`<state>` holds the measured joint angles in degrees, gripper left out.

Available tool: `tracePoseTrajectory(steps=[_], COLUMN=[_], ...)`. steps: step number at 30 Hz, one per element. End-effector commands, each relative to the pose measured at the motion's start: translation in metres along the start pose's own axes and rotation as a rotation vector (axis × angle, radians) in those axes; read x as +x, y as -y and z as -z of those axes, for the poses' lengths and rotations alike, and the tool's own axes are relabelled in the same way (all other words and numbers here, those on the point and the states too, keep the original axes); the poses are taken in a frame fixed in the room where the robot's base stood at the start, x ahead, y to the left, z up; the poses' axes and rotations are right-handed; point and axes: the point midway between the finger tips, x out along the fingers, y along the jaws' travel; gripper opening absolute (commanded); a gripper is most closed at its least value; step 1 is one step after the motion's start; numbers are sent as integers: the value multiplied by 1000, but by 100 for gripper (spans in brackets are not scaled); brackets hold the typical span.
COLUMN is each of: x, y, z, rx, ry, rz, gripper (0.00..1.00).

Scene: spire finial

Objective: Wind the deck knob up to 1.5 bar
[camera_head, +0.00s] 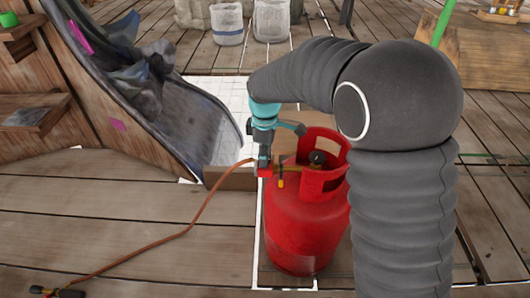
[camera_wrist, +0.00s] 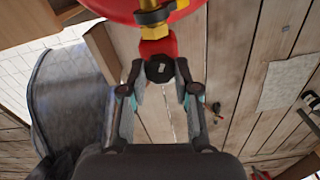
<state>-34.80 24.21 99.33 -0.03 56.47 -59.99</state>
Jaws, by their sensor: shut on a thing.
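A red gas bottle (camera_head: 305,228) stands upright on the deck, with brass fittings and a round dark gauge (camera_head: 317,157) at its collar. The gauge reading is too small to make out. At the left end of the fittings is a small red part (camera_head: 264,172). In the wrist view, a dark many-sided knob (camera_wrist: 159,70) with a pale mark faces the camera, in front of a red collar (camera_wrist: 158,47) and brass stem (camera_wrist: 153,22). My gripper (camera_wrist: 160,76) is shut on this knob, a finger on each side. In the head view, my gripper (camera_head: 264,158) reaches down beside the bottle's collar.
An orange hose (camera_head: 185,230) runs from the fittings across the planks to a dark tool (camera_head: 62,292) at lower left. A wooden structure with a dark curved sheet (camera_head: 165,105) stands left of the bottle. Two pale buckets (camera_head: 271,20) stand behind. Planks at lower left are mostly clear.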

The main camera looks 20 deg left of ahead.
Motion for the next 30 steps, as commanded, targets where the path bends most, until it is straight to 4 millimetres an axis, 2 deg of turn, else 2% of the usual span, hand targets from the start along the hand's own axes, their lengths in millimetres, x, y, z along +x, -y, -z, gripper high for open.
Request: tracePoseTrajectory(steps=[15, 30], x=[0, 0], y=[1, 1], z=[0, 0], rx=[-425, -574], ry=[0, 0], rz=[0, 0], gripper=[0, 0])
